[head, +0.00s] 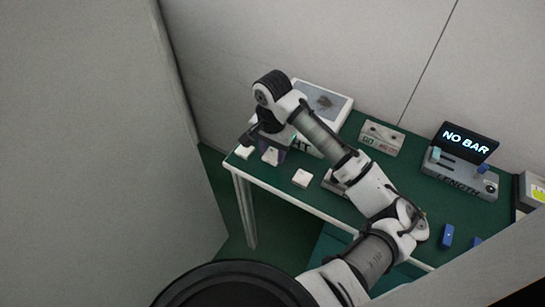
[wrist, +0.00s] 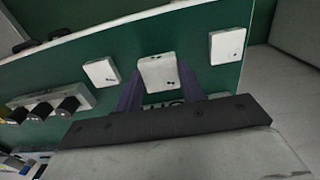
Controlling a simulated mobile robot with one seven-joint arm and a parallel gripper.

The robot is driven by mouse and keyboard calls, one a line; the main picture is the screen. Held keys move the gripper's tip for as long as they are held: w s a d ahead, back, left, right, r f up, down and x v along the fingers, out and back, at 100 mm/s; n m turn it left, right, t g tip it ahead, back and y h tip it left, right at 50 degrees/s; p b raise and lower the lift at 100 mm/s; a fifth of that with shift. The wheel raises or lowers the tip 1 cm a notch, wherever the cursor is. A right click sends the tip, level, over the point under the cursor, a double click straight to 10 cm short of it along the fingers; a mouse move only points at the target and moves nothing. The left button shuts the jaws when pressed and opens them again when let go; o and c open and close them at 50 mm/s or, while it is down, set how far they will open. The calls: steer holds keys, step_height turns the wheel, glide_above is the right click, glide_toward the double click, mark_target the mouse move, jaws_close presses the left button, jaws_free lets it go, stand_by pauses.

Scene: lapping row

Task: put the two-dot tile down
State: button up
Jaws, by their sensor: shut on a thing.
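My gripper (head: 273,148) is over the left end of the green table, pointing down. In the wrist view its two purple fingers (wrist: 158,88) are shut on a white tile (wrist: 158,71) with small dark dots, too small to count surely. This tile also shows below the gripper in the head view (head: 270,157). I cannot tell whether it touches the table. Another white tile lies on each side of it: one to the left in the wrist view (wrist: 101,72), one to the right (wrist: 227,46).
The green table (head: 330,205) has bare strips between the tiles. A white box (head: 325,100) stands behind my arm. A small lettered box (head: 381,138), a grey length gauge (head: 460,178) with a "NO BAR" display (head: 467,142) and a blue block (head: 447,236) are further right.

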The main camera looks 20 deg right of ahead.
mark_target(272, 154)
steer(key=shift+f, duration=1.75)
steer(key=shift+f, duration=0.2)
steer(key=o, duration=1)
steer(key=shift+r, duration=0.1)
step_height(272, 154, up, 12)
steer(key=shift+r+b, duration=0.15)
steer(key=shift+b, duration=0.25)
